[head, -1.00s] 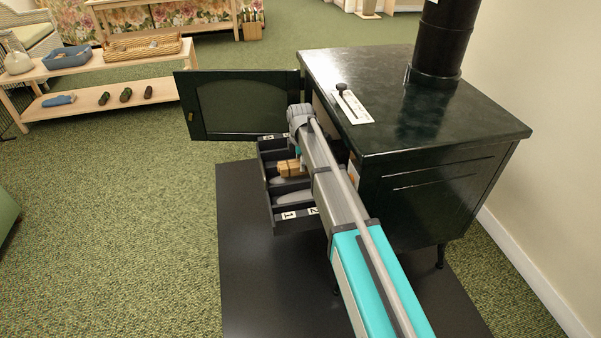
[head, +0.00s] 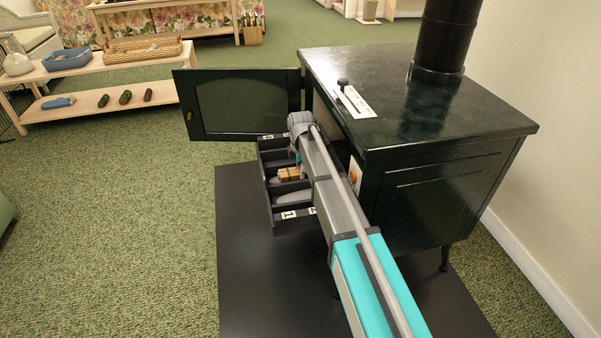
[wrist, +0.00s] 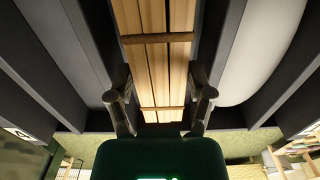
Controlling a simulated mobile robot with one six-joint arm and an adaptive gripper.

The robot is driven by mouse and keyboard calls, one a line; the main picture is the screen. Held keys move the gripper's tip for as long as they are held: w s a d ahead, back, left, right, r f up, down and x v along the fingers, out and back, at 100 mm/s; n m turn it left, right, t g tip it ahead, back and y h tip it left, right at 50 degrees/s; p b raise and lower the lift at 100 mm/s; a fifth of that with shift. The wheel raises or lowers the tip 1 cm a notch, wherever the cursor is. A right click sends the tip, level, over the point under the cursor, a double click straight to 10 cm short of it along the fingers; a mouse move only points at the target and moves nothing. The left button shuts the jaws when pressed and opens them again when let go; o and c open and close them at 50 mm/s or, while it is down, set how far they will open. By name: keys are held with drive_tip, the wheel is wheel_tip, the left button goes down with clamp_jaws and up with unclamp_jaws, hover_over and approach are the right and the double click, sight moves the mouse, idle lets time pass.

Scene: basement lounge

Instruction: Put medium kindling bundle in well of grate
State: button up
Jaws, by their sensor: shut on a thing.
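The kindling bundle (wrist: 153,58), pale sticks with darker bands, is between the fingers of my gripper (wrist: 160,95) in the wrist view. The fingers are shut on its sides. In the head view the bundle (head: 288,174) is at a middle slot of the black grate (head: 290,226), which juts from the stove front. The grate has several long slots between dark dividers, with number labels on its edges. Dividers run along both sides of the bundle. Whether it touches the slot floor cannot be told. My arm hides part of the grate and most of my gripper in the head view.
The dark green stove (head: 430,120) stands at right, with its door (head: 240,105) swung open to the left beyond the grate. A pale rounded piece (wrist: 268,45) lies in a slot right of the bundle. A low wooden shelf (head: 85,110) stands far left. Green carpet at left is clear.

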drive_tip(key=shift+f+b, duration=0.6)
drive_tip(key=shift+b, duration=0.05)
drive_tip(key=o, duration=1)
drive_tip(key=shift+r, duration=0.2)
wheel_tip(320, 180, up, 13)
drive_tip(key=p, duration=1.3)
drive_tip(key=shift+f, duration=0.1)
